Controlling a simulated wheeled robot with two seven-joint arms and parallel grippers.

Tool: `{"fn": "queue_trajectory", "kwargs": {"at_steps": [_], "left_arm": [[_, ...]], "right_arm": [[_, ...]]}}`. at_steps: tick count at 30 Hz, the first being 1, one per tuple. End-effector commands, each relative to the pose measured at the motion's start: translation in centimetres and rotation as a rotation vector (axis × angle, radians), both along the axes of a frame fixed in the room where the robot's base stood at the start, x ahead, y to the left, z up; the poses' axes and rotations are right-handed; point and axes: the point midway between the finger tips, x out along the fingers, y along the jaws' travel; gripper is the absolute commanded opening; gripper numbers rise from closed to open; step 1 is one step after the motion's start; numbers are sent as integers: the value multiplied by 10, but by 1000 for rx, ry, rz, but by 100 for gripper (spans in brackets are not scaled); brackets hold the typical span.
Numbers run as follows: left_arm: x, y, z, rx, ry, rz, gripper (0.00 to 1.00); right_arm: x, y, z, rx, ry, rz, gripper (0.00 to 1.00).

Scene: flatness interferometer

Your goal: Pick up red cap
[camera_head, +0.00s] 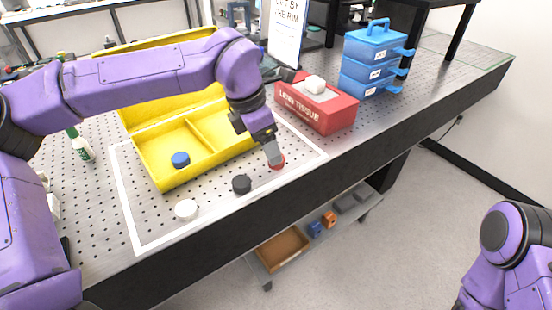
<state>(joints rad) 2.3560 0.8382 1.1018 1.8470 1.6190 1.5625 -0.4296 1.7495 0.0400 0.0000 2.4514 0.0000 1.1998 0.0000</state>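The red cap (278,164) is on the perforated metal table, inside the white outlined area near the front edge. My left gripper (275,158) reaches down over it, with the fingertips right at the cap. The gripper hides part of the cap, and I cannot tell whether the fingers are closed on it. My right arm shows at the lower right, but its gripper is out of the picture.
A black cap (241,184) and a white cap (186,209) lie left of the red one. A blue cap (180,159) is in the open yellow case (166,183). The red tissue box (333,119) and blue stacked boxes (372,65) stand to the right.

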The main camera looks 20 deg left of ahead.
Motion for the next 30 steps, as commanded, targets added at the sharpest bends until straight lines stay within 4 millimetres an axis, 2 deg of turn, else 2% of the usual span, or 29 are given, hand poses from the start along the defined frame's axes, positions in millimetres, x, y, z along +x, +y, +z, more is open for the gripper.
{"fn": "queue_trajectory", "kwargs": {"at_steps": [7,10,15,16,21,30], "left_arm": [[16,-9,-40,2,6,0,73],[17,-11,-47,1,4,1,73],[17,-11,-47,1,3,2,73],[17,-11,-47,1,3,2,70],[17,-11,-47,1,3,2,14],[17,-11,-47,1,3,2,14]], "right_arm": [[1,0,5,0,-2,0,43],[1,0,5,0,-2,0,43],[1,0,5,0,-2,0,43],[1,0,5,0,-2,0,43],[1,0,5,0,-2,0,43],[1,0,5,0,-2,0,43]]}}
